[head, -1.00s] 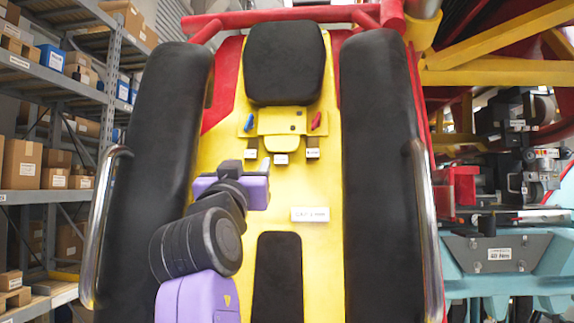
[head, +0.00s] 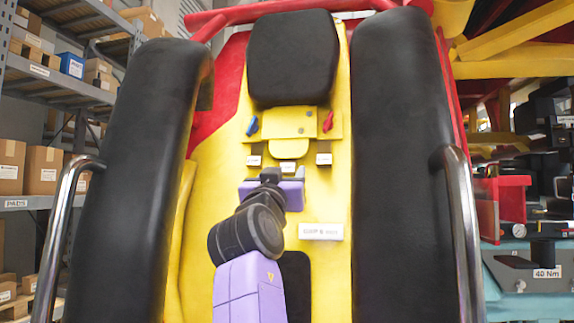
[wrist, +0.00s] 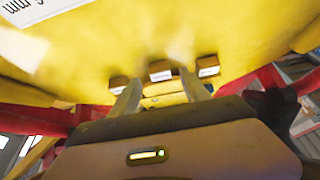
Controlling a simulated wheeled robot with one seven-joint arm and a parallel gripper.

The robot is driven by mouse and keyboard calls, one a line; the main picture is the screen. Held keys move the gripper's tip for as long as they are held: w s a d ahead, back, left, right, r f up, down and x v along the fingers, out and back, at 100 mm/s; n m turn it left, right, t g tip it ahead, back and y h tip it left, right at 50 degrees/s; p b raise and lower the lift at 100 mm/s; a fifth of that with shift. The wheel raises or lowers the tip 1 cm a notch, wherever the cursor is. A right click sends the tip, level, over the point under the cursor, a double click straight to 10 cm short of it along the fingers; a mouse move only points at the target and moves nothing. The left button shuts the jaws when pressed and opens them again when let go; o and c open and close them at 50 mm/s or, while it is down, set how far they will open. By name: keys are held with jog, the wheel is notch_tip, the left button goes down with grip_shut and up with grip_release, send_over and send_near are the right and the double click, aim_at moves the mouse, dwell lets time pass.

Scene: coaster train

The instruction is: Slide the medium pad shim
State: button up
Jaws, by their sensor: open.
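The wrist view also shows the left block (wrist: 118,83), middle block (wrist: 160,70) and right block (wrist: 208,67). My gripper (wrist: 160,92) is open and empty, its two fingers apart and pointing toward the row. In the head view my gripper (head: 274,178) is just below the middle block.
The yellow bracket (head: 295,123) carries a blue lever (head: 252,126) and a red lever (head: 328,122). Tall black side pads (head: 135,180) and chrome handles (head: 462,230) flank the yellow seat back. A white label plate (head: 321,232) lies right of my arm. A black headrest is above.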

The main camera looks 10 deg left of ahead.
aim_at(288, 168)
jog(key=shift+p+x, duration=0.35)
jog(key=shift+x, duration=0.9)
grip_shut()
dwell(0.6)
